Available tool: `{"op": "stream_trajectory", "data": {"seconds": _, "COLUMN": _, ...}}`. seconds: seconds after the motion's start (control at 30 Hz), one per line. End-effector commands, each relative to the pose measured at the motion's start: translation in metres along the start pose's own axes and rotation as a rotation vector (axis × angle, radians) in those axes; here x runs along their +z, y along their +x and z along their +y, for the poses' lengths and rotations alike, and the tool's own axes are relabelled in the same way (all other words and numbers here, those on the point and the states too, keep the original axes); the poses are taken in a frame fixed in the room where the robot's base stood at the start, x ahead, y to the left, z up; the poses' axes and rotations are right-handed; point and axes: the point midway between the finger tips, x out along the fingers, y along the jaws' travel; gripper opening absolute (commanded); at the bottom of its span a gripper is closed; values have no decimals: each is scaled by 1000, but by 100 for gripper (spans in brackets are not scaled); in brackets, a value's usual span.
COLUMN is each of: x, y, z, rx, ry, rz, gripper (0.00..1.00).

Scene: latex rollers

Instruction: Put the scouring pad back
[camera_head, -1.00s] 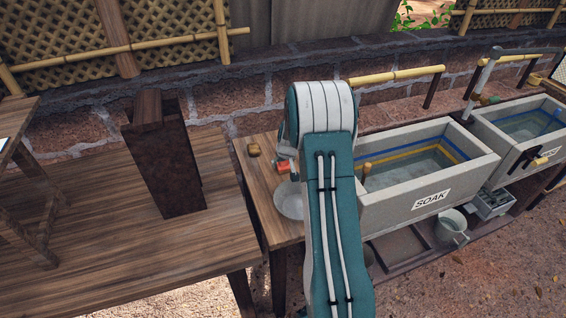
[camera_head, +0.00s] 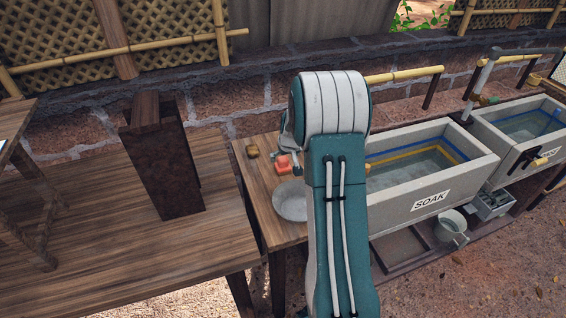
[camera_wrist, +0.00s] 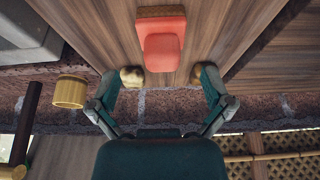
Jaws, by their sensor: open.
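A coral-red block (camera_wrist: 163,48) with a darker orange end piece lies on the small wooden table, and it shows as a red patch in the head view (camera_head: 284,164). It may be the scouring pad, but I cannot tell for sure. My gripper (camera_wrist: 158,80) is open, with nothing between its fingers. The red block lies beyond the fingertips, centred between them. A small pale lump (camera_wrist: 132,76) shows by the left fingertip. A brown lump (camera_wrist: 196,75) shows by the right one, probably the brown block in the head view (camera_head: 252,151). My arm hides most of the gripper in the head view.
A grey bowl (camera_head: 290,203) stands on the small table (camera_head: 262,198). The stone SOAK basin (camera_head: 425,205) adjoins on the right. A large table (camera_head: 100,225) with an upright dark wooden stand (camera_head: 165,165) is on the left. A stone wall (camera_head: 230,95) runs behind.

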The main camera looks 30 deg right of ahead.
Motion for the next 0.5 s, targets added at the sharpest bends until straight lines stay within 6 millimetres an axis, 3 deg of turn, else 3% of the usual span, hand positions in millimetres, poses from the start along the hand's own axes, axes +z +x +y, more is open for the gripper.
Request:
{"op": "stream_trajectory", "data": {"seconds": 0.2, "x": -1, "y": -44, "z": 0, "rx": 1, "ry": 0, "rz": 3, "gripper": 100}}
{"op": "stream_trajectory", "data": {"seconds": 0.5, "x": 0, "y": -74, "z": -7, "rx": -3, "ry": -6, "rz": 3, "gripper": 100}}
